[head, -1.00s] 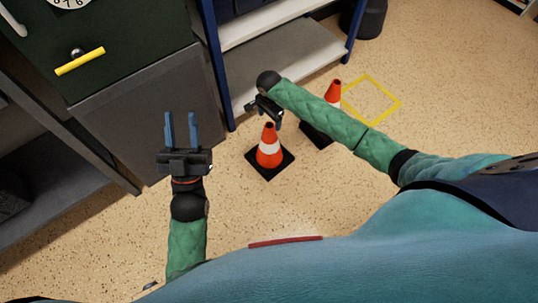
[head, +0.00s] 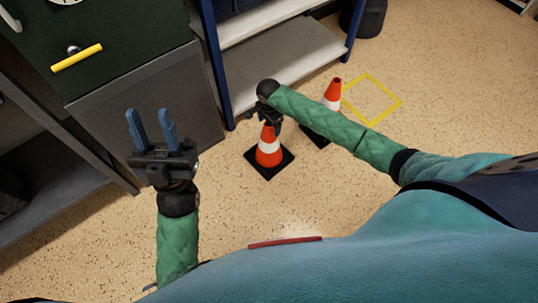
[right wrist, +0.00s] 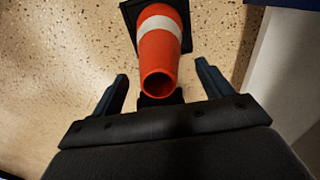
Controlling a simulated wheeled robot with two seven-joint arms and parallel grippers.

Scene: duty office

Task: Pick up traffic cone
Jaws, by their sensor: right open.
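An orange traffic cone (head: 268,155) with a white band and a black square base stands upright on the floor in the head view. A second, similar cone (head: 333,92) stands behind it to the right, partly hidden by my right arm. My right gripper (head: 270,120) is at the top of the nearer cone. In the right wrist view a cone (right wrist: 160,50) has its open tip between the two spread fingers of my right gripper (right wrist: 161,85), with no finger visibly touching it. My left gripper (head: 151,125) is open and empty, in front of the grey cabinet.
A yellow square outline (head: 371,99) marks the floor at the right. A shelf unit with blue posts (head: 285,75) stands behind the cones. A grey cabinet with a dark top (head: 150,100) is at the left. A dark bin (head: 364,18) stands at the back.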

